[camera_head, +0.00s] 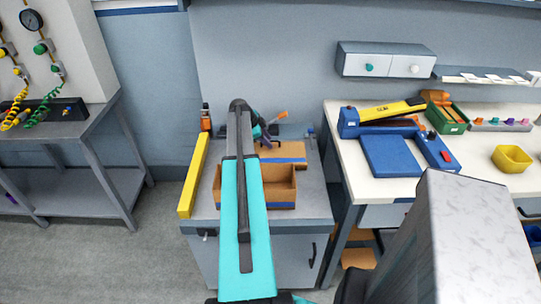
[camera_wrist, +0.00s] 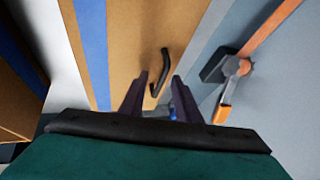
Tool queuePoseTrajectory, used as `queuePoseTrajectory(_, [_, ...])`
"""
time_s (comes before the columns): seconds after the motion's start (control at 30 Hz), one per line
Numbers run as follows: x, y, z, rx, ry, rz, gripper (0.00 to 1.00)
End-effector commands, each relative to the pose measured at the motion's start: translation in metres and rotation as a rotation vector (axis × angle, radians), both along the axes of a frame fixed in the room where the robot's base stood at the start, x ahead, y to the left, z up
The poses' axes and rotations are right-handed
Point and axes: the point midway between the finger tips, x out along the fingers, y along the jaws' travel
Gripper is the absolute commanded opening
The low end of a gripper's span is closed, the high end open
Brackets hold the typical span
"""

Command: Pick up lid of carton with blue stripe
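The brown lid (camera_head: 290,151) with a blue stripe lies behind the open brown carton (camera_head: 283,188) on the grey cabinet top. The carton also has a blue stripe at its lower front. In the wrist view the lid (camera_wrist: 130,35) fills the middle, with a black curved handle (camera_wrist: 164,70) on it. My gripper (camera_wrist: 158,80) is open, its two dark fingers spread either side of the handle's near end. I cannot tell how deep the handle sits between them. In the head view my arm hides part of the carton and lid, and my gripper is mostly hidden.
A yellow bar (camera_head: 193,178) runs along the cabinet's left edge. An orange-handled tool (camera_wrist: 240,65) lies right of the lid in the wrist view. A white table (camera_head: 460,190) with a blue and yellow device (camera_head: 390,150) stands to the right. A grey bench (camera_head: 60,130) stands left.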

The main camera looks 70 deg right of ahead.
Motion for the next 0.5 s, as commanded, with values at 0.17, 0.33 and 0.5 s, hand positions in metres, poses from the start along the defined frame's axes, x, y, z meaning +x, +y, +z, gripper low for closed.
queuePoseTrajectory(0.17, [-0.0003, 0.0, 0.0001, 0.0, 0.0, 0.0, 0.3])
queuePoseTrajectory(0.33, [-0.0005, -0.0001, 0.0002, 0.001, 0.0, 0.0, 0.2])
queuePoseTrajectory(0.5, [-0.0007, -0.0001, 0.0002, 0.001, 0.0, 0.0, 0.0])
